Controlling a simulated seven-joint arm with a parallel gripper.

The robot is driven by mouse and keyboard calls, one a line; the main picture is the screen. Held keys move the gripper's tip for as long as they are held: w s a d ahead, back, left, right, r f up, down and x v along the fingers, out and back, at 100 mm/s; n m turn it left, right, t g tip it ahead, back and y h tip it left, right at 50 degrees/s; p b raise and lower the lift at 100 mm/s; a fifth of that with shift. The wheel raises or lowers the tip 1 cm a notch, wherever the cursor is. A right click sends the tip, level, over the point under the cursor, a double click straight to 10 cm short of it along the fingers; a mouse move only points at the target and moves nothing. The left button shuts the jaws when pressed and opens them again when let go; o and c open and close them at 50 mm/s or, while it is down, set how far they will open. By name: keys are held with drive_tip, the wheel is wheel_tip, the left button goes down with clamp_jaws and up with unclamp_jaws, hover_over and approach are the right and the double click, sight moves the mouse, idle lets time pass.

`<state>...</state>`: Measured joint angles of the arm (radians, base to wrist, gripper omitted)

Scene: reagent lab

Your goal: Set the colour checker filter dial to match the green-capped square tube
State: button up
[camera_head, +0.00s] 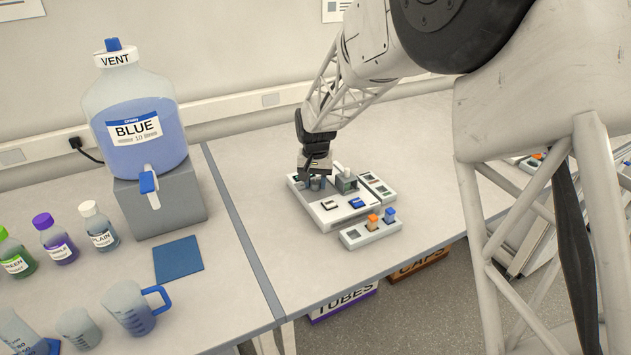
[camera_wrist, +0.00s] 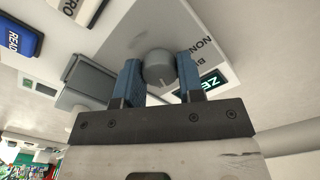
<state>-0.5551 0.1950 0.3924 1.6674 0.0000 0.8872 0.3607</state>
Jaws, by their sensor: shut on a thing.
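The colour checker (camera_head: 338,216) is a flat white unit on the right bench. Its grey filter dial (camera_wrist: 159,68) shows in the wrist view between the two blue fingers of my gripper (camera_wrist: 158,75). My gripper is shut on the dial; in the head view the gripper (camera_head: 316,180) is over the checker's back left part. Partly covered labels, "NON" and "BL", show beside the dial. A lit green display (camera_wrist: 211,82) shows "ZE", the rest hidden. I cannot make out a green-capped square tube in either view.
A small rack (camera_head: 352,240) with an orange-capped (camera_head: 373,221) and a blue-capped tube (camera_head: 390,215) stands in front of the checker. Another rack (camera_head: 378,187) lies to its right. A blue READ button (camera_wrist: 22,40) is beside the dial.

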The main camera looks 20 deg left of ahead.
sight(316, 182)
drive_tip(key=o, duration=0.9)
drive_tip(key=shift+r, duration=0.1)
drive_tip(key=shift+r, duration=3.85)
